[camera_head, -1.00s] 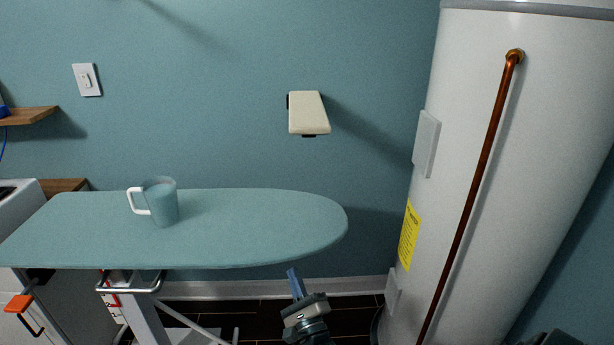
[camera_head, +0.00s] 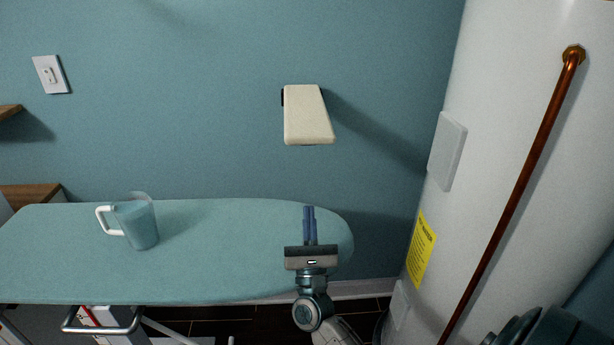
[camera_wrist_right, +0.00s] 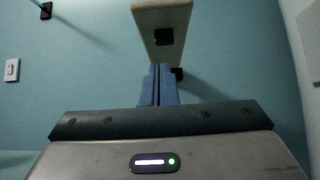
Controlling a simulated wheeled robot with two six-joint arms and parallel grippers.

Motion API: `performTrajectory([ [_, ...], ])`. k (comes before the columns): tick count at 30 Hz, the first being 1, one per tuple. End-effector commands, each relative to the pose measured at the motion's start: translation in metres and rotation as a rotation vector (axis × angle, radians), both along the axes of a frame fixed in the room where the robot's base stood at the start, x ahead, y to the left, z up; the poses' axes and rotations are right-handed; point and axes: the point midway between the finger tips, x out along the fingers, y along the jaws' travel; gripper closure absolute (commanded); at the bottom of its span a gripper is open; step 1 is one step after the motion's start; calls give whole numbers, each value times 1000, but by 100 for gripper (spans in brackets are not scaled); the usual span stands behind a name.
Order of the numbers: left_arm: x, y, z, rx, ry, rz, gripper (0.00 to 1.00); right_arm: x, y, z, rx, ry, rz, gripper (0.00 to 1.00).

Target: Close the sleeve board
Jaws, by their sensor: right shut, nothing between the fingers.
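The sleeve board is a cream padded board (camera_head: 307,115) on the blue wall, sticking out from a dark mount at its left back edge. In the right wrist view the board (camera_wrist_right: 161,20) is seen from below, with a dark square plate on its underside. My right gripper (camera_head: 309,210) is shut and empty, its blue fingers pointing up below the board, apart from it in the head view. In the wrist view its fingertips (camera_wrist_right: 158,68) overlap the board's lower end; I cannot tell the gap in depth. My left gripper is not in view.
An ironing board (camera_head: 210,275) spans the lower left, behind my right gripper in the picture, with a clear measuring jug (camera_head: 137,224) on it. A white water heater (camera_head: 500,130) with a copper pipe (camera_head: 515,190) stands at right. The wall around the board is clear.

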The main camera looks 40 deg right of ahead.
Motion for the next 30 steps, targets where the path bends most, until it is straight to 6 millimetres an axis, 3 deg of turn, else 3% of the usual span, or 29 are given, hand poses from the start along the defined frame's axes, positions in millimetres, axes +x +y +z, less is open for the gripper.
performTrajectory([
  [11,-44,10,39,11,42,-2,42,44,-27,59,-4,0,-1,100],
  [15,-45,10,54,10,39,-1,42,59,-36,79,-2,0,-1,100],
  [21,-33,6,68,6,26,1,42,57,-35,100,-2,1,-1,100],
  [30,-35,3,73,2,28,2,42,57,-35,107,-1,2,-1,100],
])
